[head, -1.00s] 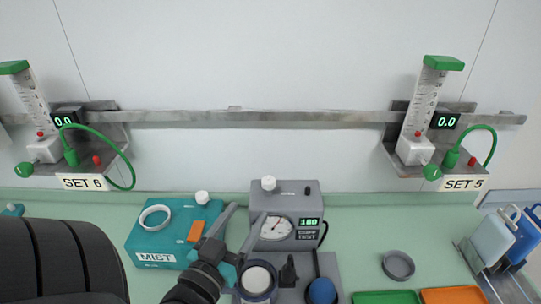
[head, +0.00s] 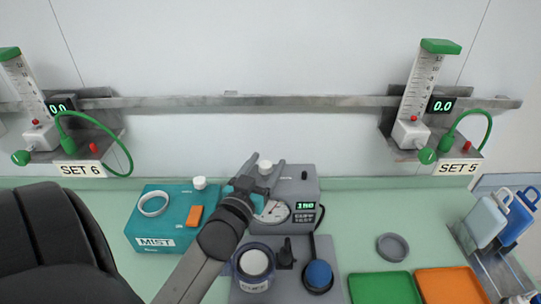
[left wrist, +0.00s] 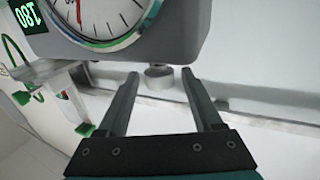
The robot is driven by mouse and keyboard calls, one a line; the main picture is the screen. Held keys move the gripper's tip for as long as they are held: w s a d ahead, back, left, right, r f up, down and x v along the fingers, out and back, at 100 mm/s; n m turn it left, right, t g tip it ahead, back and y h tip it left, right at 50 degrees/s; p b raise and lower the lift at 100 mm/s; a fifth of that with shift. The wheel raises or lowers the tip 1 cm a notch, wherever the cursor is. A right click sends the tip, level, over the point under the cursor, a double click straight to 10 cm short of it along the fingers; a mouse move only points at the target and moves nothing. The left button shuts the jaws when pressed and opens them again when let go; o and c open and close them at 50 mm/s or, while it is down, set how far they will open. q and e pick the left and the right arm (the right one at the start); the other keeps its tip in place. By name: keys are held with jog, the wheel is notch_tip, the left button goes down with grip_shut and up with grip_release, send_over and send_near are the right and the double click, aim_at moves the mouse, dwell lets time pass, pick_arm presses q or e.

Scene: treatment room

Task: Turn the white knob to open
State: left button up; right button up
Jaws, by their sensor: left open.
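A small white knob (head: 265,166) stands on top of the grey gauge box (head: 303,184). The box has a round dial (head: 272,209) and a lit green display (head: 305,205). My left gripper (head: 264,163) is open in front of the box, its two fingers pointing up toward the knob. In the left wrist view the knob (left wrist: 158,77) shows in the gap between the open fingertips (left wrist: 158,73), near the gauge box (left wrist: 170,35); contact is not visible. Another white knob (head: 199,182) sits on the teal MIST box (head: 146,224). My right gripper is out of view.
A metal wall rail (head: 250,101) carries flowmeters at SET 6 (head: 81,170) and SET 5 (head: 458,168). Green (head: 384,288) and orange (head: 449,283) trays and a grey ring (head: 392,247) lie to the right. Bench around the ring is clear.

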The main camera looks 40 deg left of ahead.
pick_arm(q)
jog(key=shift+x, duration=1.7)
grip_shut()
